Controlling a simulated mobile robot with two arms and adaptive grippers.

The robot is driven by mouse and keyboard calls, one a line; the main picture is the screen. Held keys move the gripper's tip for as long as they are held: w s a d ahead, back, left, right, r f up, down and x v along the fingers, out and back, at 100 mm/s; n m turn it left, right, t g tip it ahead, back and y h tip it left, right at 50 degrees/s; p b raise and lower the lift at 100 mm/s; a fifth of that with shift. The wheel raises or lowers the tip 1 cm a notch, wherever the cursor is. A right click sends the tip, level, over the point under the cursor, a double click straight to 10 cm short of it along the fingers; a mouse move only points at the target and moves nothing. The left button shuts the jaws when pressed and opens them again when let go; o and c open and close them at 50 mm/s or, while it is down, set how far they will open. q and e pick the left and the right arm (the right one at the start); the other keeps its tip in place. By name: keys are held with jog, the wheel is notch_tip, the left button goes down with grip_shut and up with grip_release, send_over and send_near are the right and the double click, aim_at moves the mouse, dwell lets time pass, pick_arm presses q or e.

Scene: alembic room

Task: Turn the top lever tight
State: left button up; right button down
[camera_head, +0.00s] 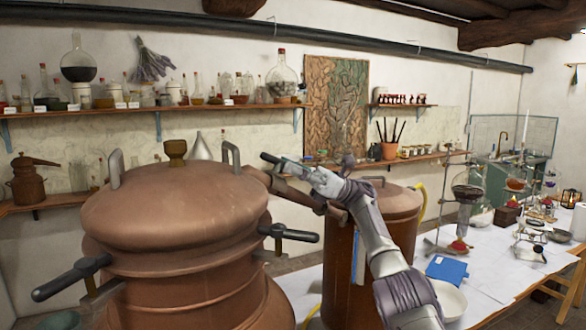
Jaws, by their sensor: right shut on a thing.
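A large copper still (175,220) with a domed lid stands at the left front. Dark-handled levers sit around its rim: one at the front left (70,278), one at the right (289,233), and the top lever (268,157) at the back right. My right gripper (288,167) reaches in from the lower right and is shut on the top lever. The lever's dark end sticks out to the left of the fingers. The fingers and wrist hide the rest of the handle. My left gripper is not in view.
A second copper vessel (400,215) stands behind my right arm. Wall shelves (130,110) hold flasks.

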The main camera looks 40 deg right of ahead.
dwell(0.8)
jog(key=c, duration=1.3)
grip_release()
jog(key=shift+o, duration=1)
jog(key=shift+w, duration=0.15)
jog(key=shift+w+a, duration=0.1)
jog(key=shift+r, duration=0.15)
notch_tip(320, 180, up, 10)
jog(key=shift+f, duration=0.2)
